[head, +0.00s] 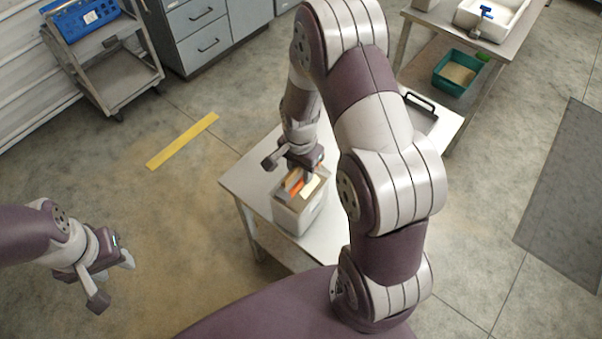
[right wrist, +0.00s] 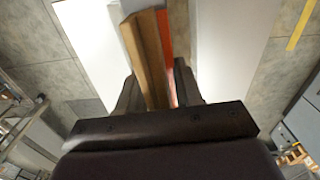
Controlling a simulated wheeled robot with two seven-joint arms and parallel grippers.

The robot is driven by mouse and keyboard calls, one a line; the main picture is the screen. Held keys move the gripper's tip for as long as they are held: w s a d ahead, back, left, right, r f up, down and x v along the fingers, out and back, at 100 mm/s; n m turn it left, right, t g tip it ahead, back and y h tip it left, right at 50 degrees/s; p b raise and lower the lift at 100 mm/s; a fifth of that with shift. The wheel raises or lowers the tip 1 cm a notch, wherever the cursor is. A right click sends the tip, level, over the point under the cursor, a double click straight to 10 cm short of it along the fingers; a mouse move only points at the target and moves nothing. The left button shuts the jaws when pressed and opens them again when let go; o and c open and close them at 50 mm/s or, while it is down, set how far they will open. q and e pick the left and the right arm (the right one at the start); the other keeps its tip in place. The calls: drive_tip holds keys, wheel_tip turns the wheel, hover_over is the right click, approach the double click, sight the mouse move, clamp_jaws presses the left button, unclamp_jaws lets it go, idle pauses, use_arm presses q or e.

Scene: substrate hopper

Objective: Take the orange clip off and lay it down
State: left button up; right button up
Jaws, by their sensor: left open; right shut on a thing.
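The orange clip (head: 297,187) shows as a small orange strip at the open top of a pale box-shaped container (head: 296,215) on the metal table. My right gripper (head: 305,173) reaches down from above to the container's top. In the right wrist view its fingers stand on both sides of the orange clip (right wrist: 166,38) and a tan folded edge (right wrist: 147,50) beside it. It is shut there; the clip's lower part is hidden between the fingers. My left gripper (head: 126,260) is open and empty at the lower left, away from the table, over the floor.
The metal table (head: 243,181) has bare room left of the container. A yellow floor strip (head: 182,141) lies beyond. A grey cart with a blue crate (head: 84,17) stands at the upper left. A bench at the upper right holds a green bin (head: 457,74) on its lower shelf.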

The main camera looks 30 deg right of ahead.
wheel_tip(320, 180, up, 10)
drive_tip(key=shift+a+f+b, duration=0.1)
drive_tip(key=shift+f+b, duration=0.1)
drive_tip(key=shift+b, duration=0.35)
drive_tip(key=shift+r, duration=0.3)
wheel_tip(320, 180, up, 7)
drive_tip(key=p, duration=0.6)
drive_tip(key=shift+p, duration=0.35)
drive_tip(key=shift+f, duration=0.1)
